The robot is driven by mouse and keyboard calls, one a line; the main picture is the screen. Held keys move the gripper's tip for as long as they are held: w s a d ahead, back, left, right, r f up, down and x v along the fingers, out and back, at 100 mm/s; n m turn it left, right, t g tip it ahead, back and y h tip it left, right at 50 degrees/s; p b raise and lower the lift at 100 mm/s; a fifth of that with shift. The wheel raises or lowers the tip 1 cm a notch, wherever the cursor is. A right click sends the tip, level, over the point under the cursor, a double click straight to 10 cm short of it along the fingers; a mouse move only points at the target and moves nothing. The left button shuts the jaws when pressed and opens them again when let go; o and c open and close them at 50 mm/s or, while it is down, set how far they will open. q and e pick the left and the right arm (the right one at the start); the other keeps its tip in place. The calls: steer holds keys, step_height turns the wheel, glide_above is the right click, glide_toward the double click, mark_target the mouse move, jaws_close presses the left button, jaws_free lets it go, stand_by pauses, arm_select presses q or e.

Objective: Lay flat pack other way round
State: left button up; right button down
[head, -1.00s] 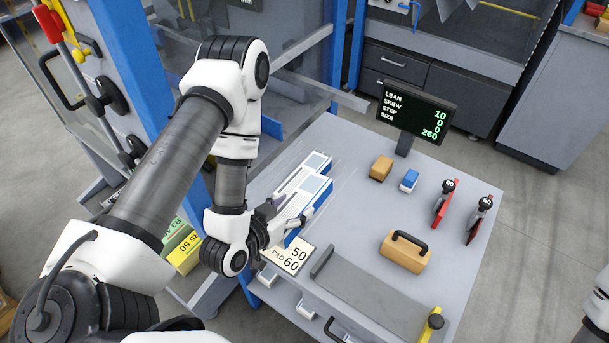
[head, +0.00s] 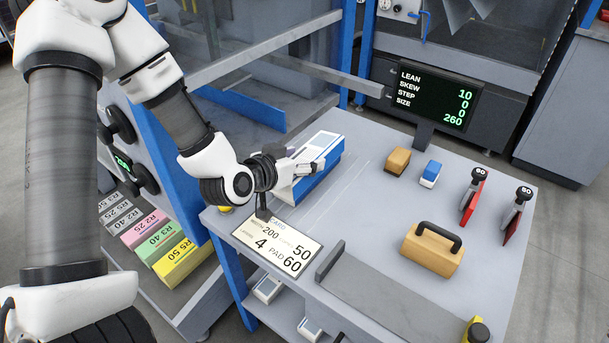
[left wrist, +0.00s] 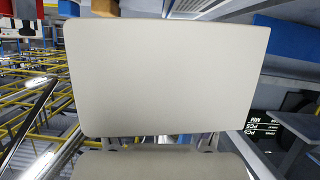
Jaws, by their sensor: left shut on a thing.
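A flat pack (head: 318,165) with a white top and blue side lies at the back left of the grey table in the head view. My left gripper (head: 304,168) is at its near left side, with its fingers at the pack. The gripper is shut on the pack. In the left wrist view a large plain pale face (left wrist: 165,75) fills the middle, just beyond the fingertips (left wrist: 160,144). I cannot tell which face of the pack this is. My right gripper is out of view.
A job card (head: 278,246) stands at the table's near left edge. A display (head: 435,95) stands behind. A tan block (head: 397,161), a blue-and-white block (head: 430,174), red tools (head: 472,197) and a handled block (head: 432,250) occupy the right. A grey bar (head: 390,290) lies in front.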

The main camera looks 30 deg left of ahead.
mark_target(307, 143)
arm_select(q)
steer(key=shift+w+a+f+b, duration=0.15)
steer(key=shift+w+f+b, duration=0.15)
steer(key=shift+f+b, duration=0.5)
steer(key=shift+w+a+r+p, duration=0.2)
steer(key=shift+w+r, duration=0.15)
steer(key=shift+r, duration=0.1)
steer(key=shift+w+a+r+p, duration=0.2)
steer(key=shift+w+r, duration=0.1)
steer(key=shift+r, duration=0.1)
steer(key=w, duration=0.1)
steer(key=w+a, duration=0.1)
steer(key=w, duration=0.1)
steer(key=shift+w+a+f, duration=0.15)
steer(key=shift+a+f, duration=0.1)
steer(key=shift+a, duration=0.05)
step_height(307, 143, down, 2)
steer(key=shift+f+b, duration=0.1)
steer(key=shift+b, duration=0.2)
steer(key=shift+f, duration=0.35)
steer(key=shift+w+f, duration=0.1)
steer(key=shift+f, duration=0.1)
steer(key=o, duration=1.5)
steer(key=shift+f, duration=0.1)
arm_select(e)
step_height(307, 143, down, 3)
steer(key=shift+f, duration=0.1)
